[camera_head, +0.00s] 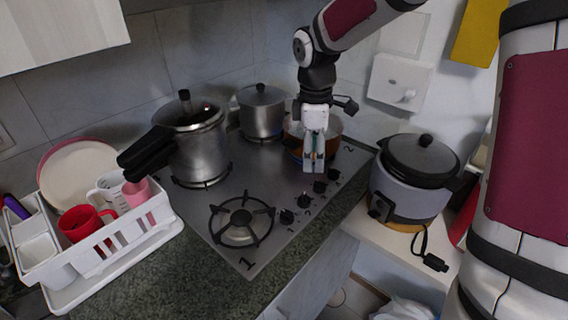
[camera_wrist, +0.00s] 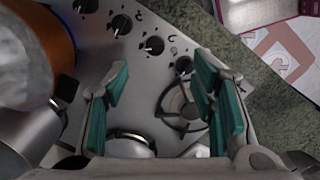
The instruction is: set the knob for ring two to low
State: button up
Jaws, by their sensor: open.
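A row of several black knobs runs along the right edge of the steel hob (camera_head: 272,178): front knob (camera_head: 286,216), second (camera_head: 303,201), third (camera_head: 319,186) and rear (camera_head: 333,174). The knobs also show in the wrist view, one near the middle (camera_wrist: 154,45). A "2" is printed at the hob's back right corner, beside an orange pot (camera_head: 331,127), and a "1" at the front. I cannot read the knob markings or settings. My gripper (camera_head: 313,164) points down above the hob, near the rear knobs. Its teal fingers (camera_wrist: 160,72) are apart and empty.
A pressure cooker (camera_head: 198,150) and a steel pot (camera_head: 262,112) stand on the back of the hob. The front burner (camera_head: 241,221) is bare. A white dish rack (camera_head: 120,250) stands left, a rice cooker (camera_head: 408,190) right.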

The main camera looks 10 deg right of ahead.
aim_at(304, 196)
jog(key=shift+n+y, duration=0.4)
jog(key=shift+n, duration=0.4)
jog(key=f, duration=0.5)
jog(key=w+f, duration=0.1)
jog(key=f, duration=0.4)
jog(key=w+a+f+p, duration=0.1)
jog(key=f, duration=0.5)
jog(key=shift+c, duration=0.6)
jog(key=c, duration=1)
